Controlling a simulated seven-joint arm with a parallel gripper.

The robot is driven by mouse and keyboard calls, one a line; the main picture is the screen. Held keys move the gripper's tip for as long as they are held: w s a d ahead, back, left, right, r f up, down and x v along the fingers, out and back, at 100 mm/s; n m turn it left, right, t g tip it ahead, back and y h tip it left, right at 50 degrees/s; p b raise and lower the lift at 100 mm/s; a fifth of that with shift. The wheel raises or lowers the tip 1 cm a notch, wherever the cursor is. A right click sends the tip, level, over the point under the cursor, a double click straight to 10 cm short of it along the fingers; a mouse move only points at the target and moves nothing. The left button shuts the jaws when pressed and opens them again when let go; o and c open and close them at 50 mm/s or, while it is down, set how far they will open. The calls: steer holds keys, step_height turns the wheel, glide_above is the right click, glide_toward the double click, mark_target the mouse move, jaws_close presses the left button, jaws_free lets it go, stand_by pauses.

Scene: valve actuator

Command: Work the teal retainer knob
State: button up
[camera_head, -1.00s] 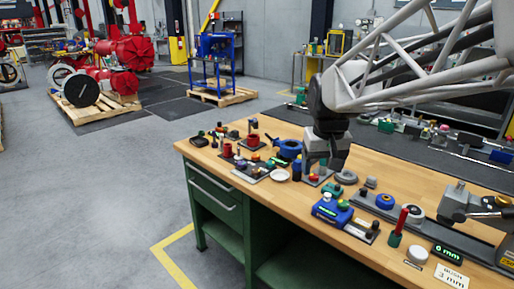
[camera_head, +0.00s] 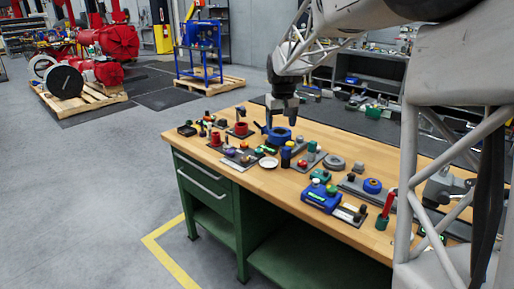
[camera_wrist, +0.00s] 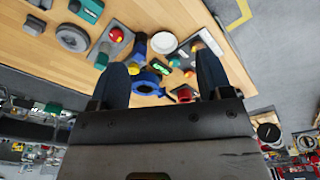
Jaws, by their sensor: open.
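Several teal parts show, and I cannot tell for sure which is the retainer knob. A small teal block (camera_head: 321,174) sits on the bench, and a teal cap (camera_head: 332,190) sits on the blue box (camera_head: 318,198). A teal part (camera_head: 312,146) stands on a dark plate near a red button; in the wrist view this plate (camera_wrist: 122,45) is beside my left finger. Another teal block (camera_wrist: 88,8) is at that view's top left. My gripper (camera_head: 284,115) is open and empty, above the blue ring fixture (camera_head: 279,134). Its fingers (camera_wrist: 161,62) spread over the bench parts.
A white dish (camera_head: 268,163), a blue cylinder (camera_head: 286,157) and red parts (camera_head: 241,129) crowd the bench around the blue ring. A grey disc (camera_head: 334,162) lies to the right. Bare wood (camera_head: 275,190) shows along the front edge.

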steer(key=w+a+f, duration=0.1)
steer(key=w+f, duration=0.3)
steer(key=w, duration=0.3)
steer(key=w+a+f, duration=0.2)
steer(key=w+f, duration=0.1)
steer(key=w, duration=0.4)
steer(key=n+g, duration=0.1)
glide_above(259, 150)
step_height(259, 150, down, 10)
steer(key=shift+w+r, duration=0.1)
steer(key=shift+r, duration=0.15)
steer(key=shift+f, duration=0.15)
steer(key=shift+f, duration=3.75)
steer(key=c, duration=0.9)
